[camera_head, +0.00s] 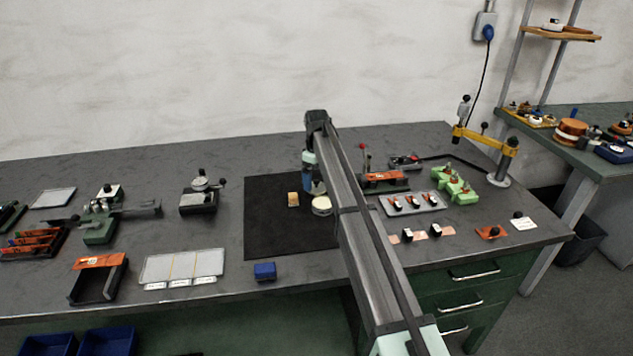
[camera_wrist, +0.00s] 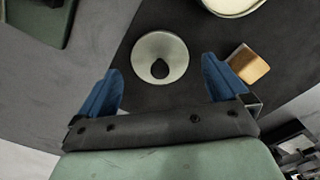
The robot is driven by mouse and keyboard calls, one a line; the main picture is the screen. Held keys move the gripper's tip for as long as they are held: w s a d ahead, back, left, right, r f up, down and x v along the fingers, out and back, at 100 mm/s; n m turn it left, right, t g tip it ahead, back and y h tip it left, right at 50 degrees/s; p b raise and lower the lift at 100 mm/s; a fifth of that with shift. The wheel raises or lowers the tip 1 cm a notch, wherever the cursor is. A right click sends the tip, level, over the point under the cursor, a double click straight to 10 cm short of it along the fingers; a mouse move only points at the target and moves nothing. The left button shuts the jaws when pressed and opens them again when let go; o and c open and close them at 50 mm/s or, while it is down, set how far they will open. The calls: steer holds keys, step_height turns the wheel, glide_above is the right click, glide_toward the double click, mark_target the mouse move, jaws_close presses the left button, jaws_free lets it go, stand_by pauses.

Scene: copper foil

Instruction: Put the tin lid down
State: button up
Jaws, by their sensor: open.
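The tin lid is a pale round disc with a black knob, and in the wrist view (camera_wrist: 147,47) it lies knob up on the black mat (camera_head: 270,232). I cannot make it out in the head view, where my arm covers part of the mat. My gripper (camera_head: 309,185) has blue fingers, spread wide with a gap between them in the wrist view (camera_wrist: 162,72). The lid shows between and just ahead of the fingertips, with nothing gripped. A pale round tin (camera_head: 321,206) stands on the mat and is cut off at the top of the wrist view (camera_wrist: 234,4).
A blue box (camera_head: 265,271) sits by the mat's front edge. A grey tray (camera_head: 428,209) and a red-handled device (camera_head: 385,179) stand to the right. The mat's left part is clear.

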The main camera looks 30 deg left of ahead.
mark_target(317, 181)
step_height(317, 181, up, 10)
stand_by(0.5)
steer(key=shift+r, duration=0.1)
